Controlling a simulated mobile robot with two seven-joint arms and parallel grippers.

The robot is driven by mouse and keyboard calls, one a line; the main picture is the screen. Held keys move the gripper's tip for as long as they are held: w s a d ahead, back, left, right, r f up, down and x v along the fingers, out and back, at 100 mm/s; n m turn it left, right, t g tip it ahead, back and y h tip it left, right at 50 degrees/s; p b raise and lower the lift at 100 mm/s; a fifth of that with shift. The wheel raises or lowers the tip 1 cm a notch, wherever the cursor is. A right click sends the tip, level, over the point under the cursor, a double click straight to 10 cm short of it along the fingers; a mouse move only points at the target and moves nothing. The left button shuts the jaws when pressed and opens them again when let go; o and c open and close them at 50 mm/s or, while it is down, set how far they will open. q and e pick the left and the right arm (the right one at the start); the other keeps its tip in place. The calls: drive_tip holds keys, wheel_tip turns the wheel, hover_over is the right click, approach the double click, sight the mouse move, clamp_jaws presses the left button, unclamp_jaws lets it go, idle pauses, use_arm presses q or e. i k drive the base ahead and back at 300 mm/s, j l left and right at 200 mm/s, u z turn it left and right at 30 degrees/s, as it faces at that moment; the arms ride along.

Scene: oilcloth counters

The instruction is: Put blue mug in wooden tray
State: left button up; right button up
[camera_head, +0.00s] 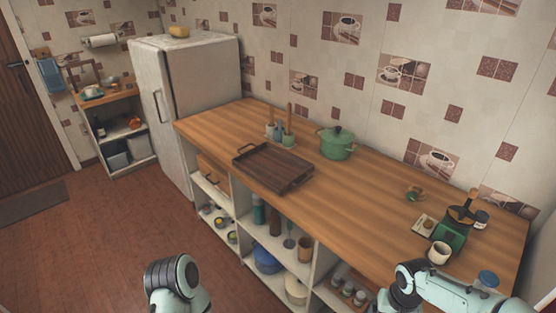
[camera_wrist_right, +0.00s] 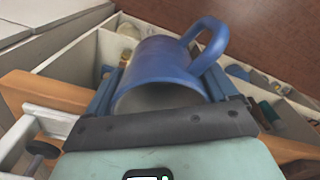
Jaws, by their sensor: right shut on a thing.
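The blue mug (camera_wrist_right: 167,60) fills the middle of the right wrist view, its open rim turned towards the camera and its handle at the upper right. My right gripper (camera_wrist_right: 160,88) is shut on it, with a finger on either side. In the head view my right arm shows at the lower right, but I cannot make out its fingers. The wooden tray (camera_head: 272,168), dark and with handles, lies empty on the counter, well to the left of my right arm. My left arm shows at the bottom of the head view; its gripper is out of frame.
A green pot (camera_head: 337,145) and a utensil holder (camera_head: 287,141) stand behind the tray. A white mug (camera_head: 439,253), a green box (camera_head: 450,235) and a blue-topped jar (camera_head: 488,279) stand near my right arm.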

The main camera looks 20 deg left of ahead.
sight(259, 161)
drive_tip(key=i+j, duration=0.15)
drive_tip(key=j, duration=0.25)
drive_tip(key=i+j, duration=0.2)
drive_tip(key=j, duration=0.2)
drive_tip(key=i+j, duration=0.15)
drive_tip(key=j, duration=0.2)
drive_tip(key=i+j, duration=0.15)
drive_tip(key=j, duration=0.25)
drive_tip(key=i+j, duration=0.15)
drive_tip(key=j, duration=0.25)
drive_tip(key=i+j, duration=0.2)
drive_tip(key=j, duration=0.2)
drive_tip(key=i+j, duration=0.15)
drive_tip(key=j, duration=0.25)
